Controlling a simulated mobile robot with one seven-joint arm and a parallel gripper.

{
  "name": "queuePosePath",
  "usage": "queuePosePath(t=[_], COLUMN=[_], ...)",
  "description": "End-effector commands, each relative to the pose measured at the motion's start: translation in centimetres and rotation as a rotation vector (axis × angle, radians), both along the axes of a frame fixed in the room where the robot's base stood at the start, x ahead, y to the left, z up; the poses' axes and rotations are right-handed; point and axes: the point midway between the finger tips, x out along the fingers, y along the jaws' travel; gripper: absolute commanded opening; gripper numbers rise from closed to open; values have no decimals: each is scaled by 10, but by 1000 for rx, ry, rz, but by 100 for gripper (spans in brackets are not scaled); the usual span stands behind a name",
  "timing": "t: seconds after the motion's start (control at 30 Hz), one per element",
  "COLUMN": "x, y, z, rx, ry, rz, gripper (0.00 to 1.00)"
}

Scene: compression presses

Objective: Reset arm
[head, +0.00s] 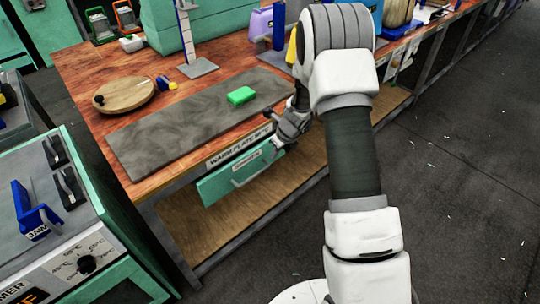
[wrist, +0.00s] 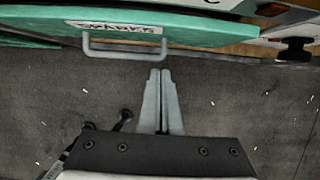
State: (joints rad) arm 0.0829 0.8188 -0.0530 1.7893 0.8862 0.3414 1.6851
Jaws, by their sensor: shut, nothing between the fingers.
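My gripper (head: 279,143) is at the front edge of the wooden workbench, near the right end of a green drawer front (head: 222,183). In the wrist view my gripper (wrist: 160,74) has its two grey fingers together with nothing between them. The fingertips lie just below and to the right of the drawer's grey handle (wrist: 124,54) in that view, and no grip on it shows. The drawer front (wrist: 200,27) bears a white label there. The white arm with a dark sleeve reaches up from the bottom right of the head view.
On the workbench (head: 85,75) are a grey warm plate (head: 170,135) with a green block (head: 241,96) and a round wooden board (head: 124,95). A green machine (head: 120,225) stands at the left. Open grey floor (head: 470,150) lies to the right.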

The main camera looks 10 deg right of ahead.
Motion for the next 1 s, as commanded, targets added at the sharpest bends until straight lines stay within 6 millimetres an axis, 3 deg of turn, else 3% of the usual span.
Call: queuePosePath(t=[0.03, 0.2, 0.4, 0.63, 0.73, 0.87, 1.0], x=[-4, -16, -23, -24, -26, -35, -57], y=[-2, -9, -13, -13, -10, 1, 15], z=[17, 46, 63, 68, 83, 129, 190], rx=[-1, 0, 0, -1, -12, -56, -138], ry=[-2, 1, 3, 1, -16, -70, -150], rz=[1, 0, -1, 5, 57, 230, 499], gripper=[0, 0, 0, 0, 0, 0, 0])
